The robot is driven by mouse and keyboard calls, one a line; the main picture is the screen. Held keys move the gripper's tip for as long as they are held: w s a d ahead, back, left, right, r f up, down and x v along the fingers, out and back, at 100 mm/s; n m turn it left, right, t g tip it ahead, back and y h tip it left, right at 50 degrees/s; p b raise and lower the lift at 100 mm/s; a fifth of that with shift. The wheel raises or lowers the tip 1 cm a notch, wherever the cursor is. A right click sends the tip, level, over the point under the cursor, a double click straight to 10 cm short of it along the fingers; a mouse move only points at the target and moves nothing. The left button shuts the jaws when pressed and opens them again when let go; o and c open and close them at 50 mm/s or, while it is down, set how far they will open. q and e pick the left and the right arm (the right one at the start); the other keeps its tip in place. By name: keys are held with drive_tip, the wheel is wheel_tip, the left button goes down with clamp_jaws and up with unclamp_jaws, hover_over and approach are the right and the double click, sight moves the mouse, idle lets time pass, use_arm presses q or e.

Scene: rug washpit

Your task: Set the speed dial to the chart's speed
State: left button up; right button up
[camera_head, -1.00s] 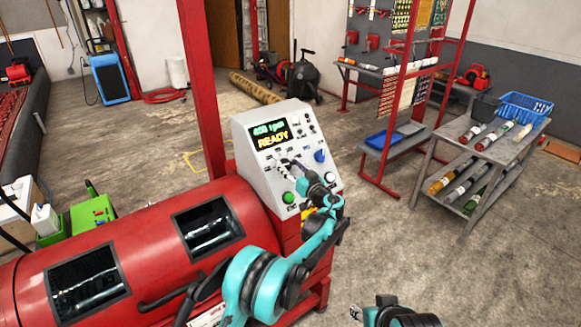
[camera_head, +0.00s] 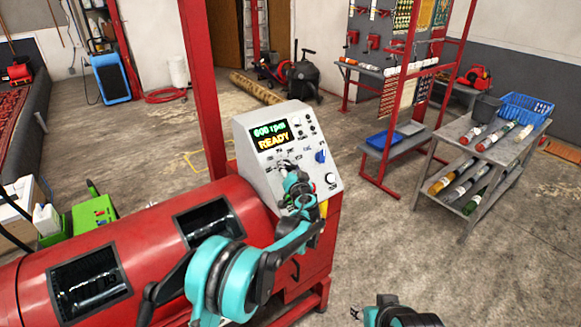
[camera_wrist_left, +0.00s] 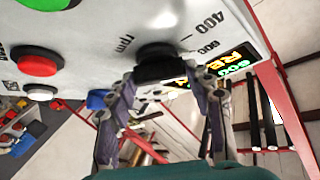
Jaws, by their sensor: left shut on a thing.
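The speed dial (camera_wrist_left: 158,62) is a black knob on the grey sloping panel, by the printed "rpm", "400" and "600" marks in the left wrist view. My left gripper (camera_wrist_left: 165,88) is shut on it, one finger on each side. In the head view, my left gripper (camera_head: 286,166) is at the panel and mostly hides the dial. The panel's display (camera_head: 269,136) reads 600 rpm and READY. I cannot make out a speed chart. My right gripper (camera_head: 356,313) is at the bottom edge, away from the panel, its jaw opening too small to tell.
The control panel (camera_head: 246,165) stands on the red drum machine (camera_head: 150,235). A blue knob (camera_head: 321,156) and a red button (camera_wrist_left: 38,65) are near the dial. A grey cart (camera_head: 455,130) with tubes and a blue basket (camera_head: 525,107) stands right. Floor between is clear.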

use_arm(q)
drive_tip(key=shift+a+r+m+h, duration=0.1)
drive_tip(key=shift+m+h, duration=0.7)
drive_tip(key=shift+m, duration=0.2)
drive_tip(key=o, duration=1.1)
drive_tip(key=shift+o, duration=0.2)
drive_tip(key=s+d+r, duration=0.1)
drive_tip(key=s+r, duration=0.1)
drive_tip(key=s, duration=0.9)
drive_tip(key=shift+s, duration=0.4)
drive_tip(key=shift+d, duration=0.1)
